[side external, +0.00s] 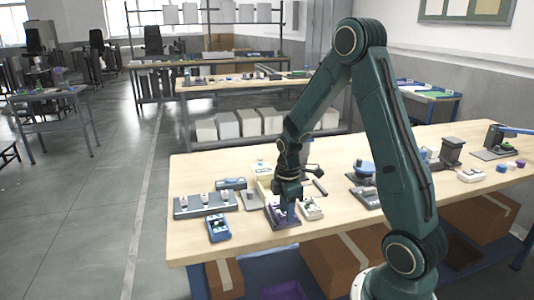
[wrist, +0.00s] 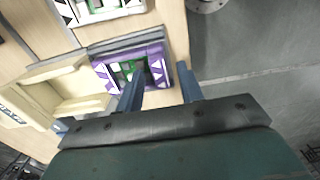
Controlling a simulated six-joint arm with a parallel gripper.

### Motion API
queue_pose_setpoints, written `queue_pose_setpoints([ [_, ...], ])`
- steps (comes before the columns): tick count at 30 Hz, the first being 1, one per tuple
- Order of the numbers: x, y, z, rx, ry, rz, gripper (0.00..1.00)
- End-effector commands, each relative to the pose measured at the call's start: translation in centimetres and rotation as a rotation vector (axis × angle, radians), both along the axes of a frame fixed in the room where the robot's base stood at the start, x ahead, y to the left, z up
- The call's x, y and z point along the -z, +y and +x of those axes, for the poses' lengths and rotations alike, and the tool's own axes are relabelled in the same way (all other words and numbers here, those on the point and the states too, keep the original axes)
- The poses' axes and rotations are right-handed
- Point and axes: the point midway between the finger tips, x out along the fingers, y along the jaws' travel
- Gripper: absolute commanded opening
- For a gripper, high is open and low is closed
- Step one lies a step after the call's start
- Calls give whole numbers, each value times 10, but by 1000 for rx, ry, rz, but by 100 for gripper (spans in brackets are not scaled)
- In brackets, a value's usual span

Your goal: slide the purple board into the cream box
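The purple board (side external: 283,222) lies on the wooden table below my gripper (side external: 290,207) in the side view. In the wrist view the purple board (wrist: 112,74) shows green and white parts on its face. The two blue fingers of my gripper (wrist: 160,76) stand apart, the left one over the board and the right one near its right edge. They look open; contact with the board cannot be told. The cream box (wrist: 60,78) is beside the board, to its left in the wrist view.
A blue board (side external: 219,228) lies to the left near the front edge. A grey rack (side external: 203,206) stands behind it. Other fixtures stand farther right. The table's front edge is close by.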

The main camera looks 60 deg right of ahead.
Motion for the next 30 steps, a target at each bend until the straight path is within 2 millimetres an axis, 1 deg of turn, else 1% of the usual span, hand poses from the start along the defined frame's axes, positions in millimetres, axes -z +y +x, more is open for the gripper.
queue_pose_setpoints([
  [2,0,0,0,0,0,0,37],
  [3,0,0,0,0,0,0,33],
  [7,0,0,0,0,0,0,8],
  [8,0,0,0,0,0,0,4],
  [17,0,-1,2,0,-1,-1,4],
  [30,0,-11,11,1,-1,-1,4],
])
